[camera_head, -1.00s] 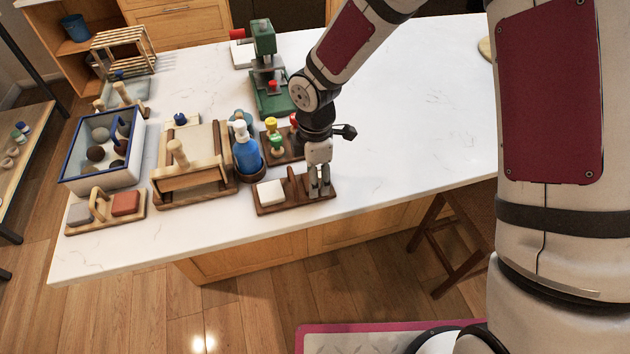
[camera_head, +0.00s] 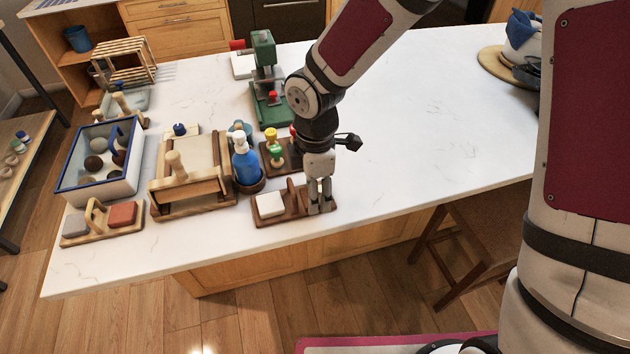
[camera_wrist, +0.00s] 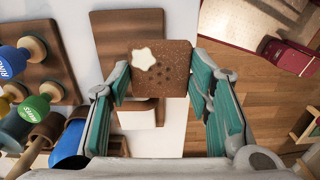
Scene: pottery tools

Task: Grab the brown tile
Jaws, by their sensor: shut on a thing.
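The brown tile (camera_wrist: 172,80) is speckled, with a white star-like patch and several small dark dots. In the wrist view it sits between my gripper's two teal-padded fingers (camera_wrist: 160,88), which are shut on it. In the head view my gripper (camera_head: 320,204) points down at the right end of a dark wooden holder (camera_head: 290,217); the tile is hard to make out there. The holder also shows in the wrist view (camera_wrist: 120,32), behind the tile. Whether the tile touches the holder I cannot tell. A white tile (camera_head: 269,205) lies at the holder's left end.
A blue pump bottle (camera_head: 245,157) and a rack of coloured-knob stamps (camera_head: 277,148) stand close behind the holder. A wooden slab frame (camera_head: 190,187) and a holder with grey and red blocks (camera_head: 102,223) are to the left. The countertop on the right (camera_head: 430,130) is clear.

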